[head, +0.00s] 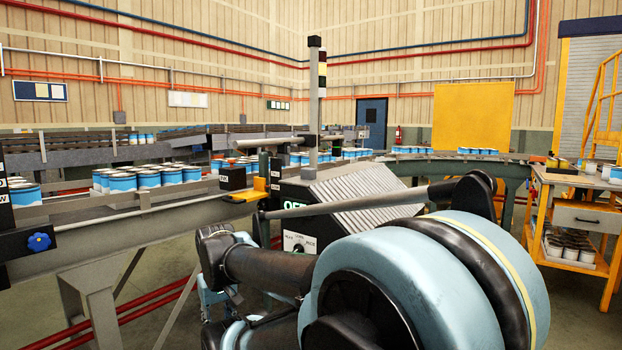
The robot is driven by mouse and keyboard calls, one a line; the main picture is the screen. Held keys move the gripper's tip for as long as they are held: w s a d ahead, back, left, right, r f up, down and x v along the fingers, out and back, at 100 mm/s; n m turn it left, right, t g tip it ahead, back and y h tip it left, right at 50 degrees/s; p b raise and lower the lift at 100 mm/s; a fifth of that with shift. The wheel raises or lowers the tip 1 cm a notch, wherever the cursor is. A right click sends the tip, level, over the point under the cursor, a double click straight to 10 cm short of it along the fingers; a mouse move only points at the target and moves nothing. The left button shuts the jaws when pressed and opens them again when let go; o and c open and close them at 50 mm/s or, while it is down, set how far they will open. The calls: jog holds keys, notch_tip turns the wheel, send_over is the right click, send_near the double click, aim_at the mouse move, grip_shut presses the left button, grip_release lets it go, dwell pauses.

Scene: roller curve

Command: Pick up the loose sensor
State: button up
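I cannot pick out the loose sensor for certain. A small black box with a white label (232,178) sits at the conveyor's near rail, left of centre. A yellow-orange bracket (247,196) is beside it, and a second dark block (276,170) stands just to the right. Whether any of these is loose does not show. My arm fills the lower right and reaches left, its far links folding down in front of the conveyor. I see no gripper fingers; the arm's own links may hide them.
A conveyor (120,222) carrying several blue-and-white cans runs across and curves at the right. A control box with a sloped ribbed top (365,187) and a post (314,100) stand mid-view. A yellow workbench (575,182) is at the right. Some floor is clear at lower left.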

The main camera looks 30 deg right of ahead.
jog(key=shift+o, duration=0.3)
jog(key=o, duration=0.4)
jog(key=shift+s+r, duration=0.2)
jog(key=o, duration=0.3)
jog(key=w+d+r+m, duration=0.1)
jog(key=w+r, duration=0.3)
jog(key=r, duration=0.4)
jog(key=w+d+r+m, duration=0.2)
jog(key=w+d+r, duration=0.2)
jog(key=r, duration=0.5)
jog(key=shift+w+d+g, duration=0.3)
jog(key=shift+w, duration=0.4)
notch_tip(320, 180, up, 32)
jog(key=m+g, duration=0.2)
jog(key=m, duration=0.9)
send_over(308, 172)
jog(key=w+d, duration=0.1)
jog(key=w, duration=0.1)
notch_tip(308, 172, down, 17)
jog(key=shift+d+r, duration=0.1)
jog(key=shift+d, duration=0.05)
